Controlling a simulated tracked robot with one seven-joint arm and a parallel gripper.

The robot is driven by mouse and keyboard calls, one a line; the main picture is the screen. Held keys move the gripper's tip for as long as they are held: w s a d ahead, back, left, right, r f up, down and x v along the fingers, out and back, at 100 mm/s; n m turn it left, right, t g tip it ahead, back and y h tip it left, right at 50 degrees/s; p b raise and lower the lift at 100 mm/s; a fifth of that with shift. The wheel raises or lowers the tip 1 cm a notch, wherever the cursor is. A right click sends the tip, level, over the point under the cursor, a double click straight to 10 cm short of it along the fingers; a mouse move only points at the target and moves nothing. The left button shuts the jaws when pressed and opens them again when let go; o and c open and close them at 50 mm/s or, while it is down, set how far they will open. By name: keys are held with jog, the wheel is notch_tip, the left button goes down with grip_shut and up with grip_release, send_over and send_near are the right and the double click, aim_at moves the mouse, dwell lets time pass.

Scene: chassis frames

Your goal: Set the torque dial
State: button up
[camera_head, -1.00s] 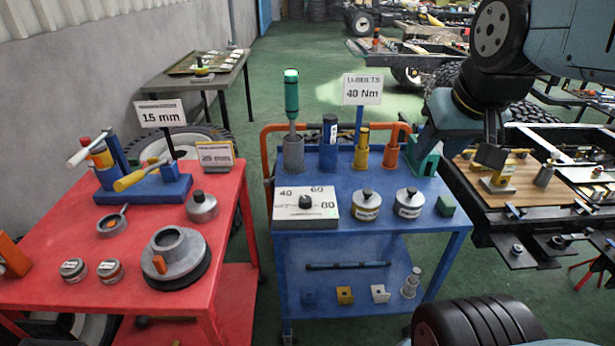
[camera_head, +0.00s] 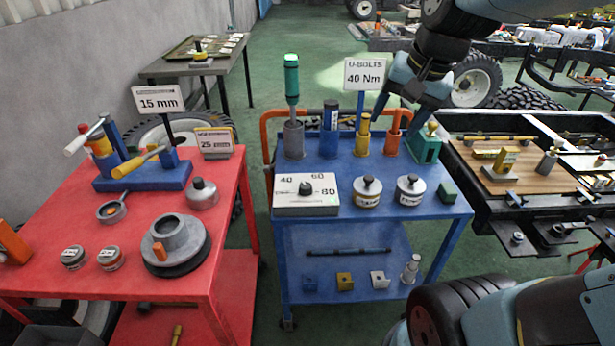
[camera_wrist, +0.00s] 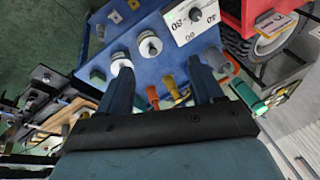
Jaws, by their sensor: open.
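The torque dial (camera_head: 320,192) is a white box with a black knob (camera_head: 305,188) and the marks 40, 60 and 80. It sits at the front left of the blue cart's top (camera_head: 345,175). In the wrist view the dial (camera_wrist: 208,12) shows upside down at the top, beyond the fingertips. The knob's pointing direction is too small to tell. A sign (camera_head: 366,74) behind the cart reads U-BOLTS 40 Nm. My gripper (camera_wrist: 159,66) is open and empty. In the head view it hangs above the cart's back right, apart from the dial.
Two lidded tins (camera_head: 367,192) stand right of the dial. Upright tools, including a green-handled screwdriver (camera_head: 292,80), stand in holders along the cart's back. A red table (camera_head: 60,215) stands left, and a dark bench (camera_head: 480,215) right.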

jog(key=w+a+f+m+g+y, duration=0.15)
jog(key=w+a+f+m, duration=0.35)
jog(key=w, duration=0.5)
jog(key=m+g+y, duration=0.1)
jog(key=m+g, duration=0.2)
jog(key=m, duration=0.4)
send_near(306, 185)
jog(key=x, duration=0.8)
jog(key=shift+a+f, duration=0.1)
jog(key=shift+f, duration=0.25)
jog(key=shift+c, duration=0.3)
jog(key=c, duration=0.9)
jog(key=shift+c, duration=0.3)
